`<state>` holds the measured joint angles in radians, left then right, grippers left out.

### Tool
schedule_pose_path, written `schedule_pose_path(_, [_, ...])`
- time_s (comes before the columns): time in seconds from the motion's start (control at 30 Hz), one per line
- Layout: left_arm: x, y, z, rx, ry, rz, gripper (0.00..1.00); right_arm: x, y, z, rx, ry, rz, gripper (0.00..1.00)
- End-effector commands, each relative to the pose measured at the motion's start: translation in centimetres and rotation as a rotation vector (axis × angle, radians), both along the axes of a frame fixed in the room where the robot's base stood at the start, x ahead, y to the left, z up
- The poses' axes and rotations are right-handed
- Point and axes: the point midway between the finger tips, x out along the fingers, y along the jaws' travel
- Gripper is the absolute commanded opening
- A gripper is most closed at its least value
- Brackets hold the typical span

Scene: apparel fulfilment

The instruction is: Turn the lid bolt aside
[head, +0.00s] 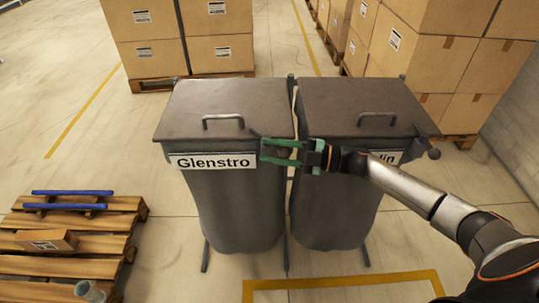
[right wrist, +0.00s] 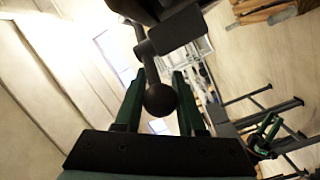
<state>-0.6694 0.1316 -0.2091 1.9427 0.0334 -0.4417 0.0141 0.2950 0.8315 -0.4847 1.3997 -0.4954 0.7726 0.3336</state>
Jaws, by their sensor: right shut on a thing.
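Two grey bins with brown lids stand side by side. The left bin (head: 235,205) has a "Glenstro" label (head: 212,162), and its lid (head: 225,102) is down. My right gripper (head: 272,152) is at this bin's front right corner, just right of the label. Its green fingers are shut on the lid bolt, whose dark round knob (right wrist: 160,98) sits between them in the right wrist view. The bolt's dark arm (right wrist: 148,62) runs up from the knob. In the head view the fingers mostly hide the knob. A green and black part in the right wrist view may be my left gripper (right wrist: 264,132).
The right bin (head: 335,215) has its own lid bolt (head: 433,152) at its right corner; my right arm crosses its front. A pallet (head: 75,235) with blue bars and a small box lies at left. Stacked cartons (head: 222,52) stand behind.

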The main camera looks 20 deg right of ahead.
Motion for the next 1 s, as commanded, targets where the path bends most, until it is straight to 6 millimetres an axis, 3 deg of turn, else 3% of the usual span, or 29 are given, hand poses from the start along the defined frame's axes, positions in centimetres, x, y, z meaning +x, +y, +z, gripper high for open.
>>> schedule_pose_path(0.53, [0.93,-0.24,0.34,-0.003,-0.019,-0.007,0.50,0.02,-0.14,0.02,0.000,0.001,0.027,0.00])
schedule_pose_path(0.57, [0.92,-0.23,0.33,-0.003,-0.019,-0.007,0.50,0.02,-0.13,0.01,0.001,0.001,0.027,0.41])
schedule_pose_path(0.8, [0.80,-0.15,0.24,-0.001,-0.017,-0.006,0.50,0.01,-0.12,0.00,0.000,0.001,0.027,0.68])
schedule_pose_path(1.0, [0.47,-0.11,0.05,-0.001,-0.009,-0.005,0.50,0.00,-0.10,0.00,-0.001,0.001,0.027,0.69])
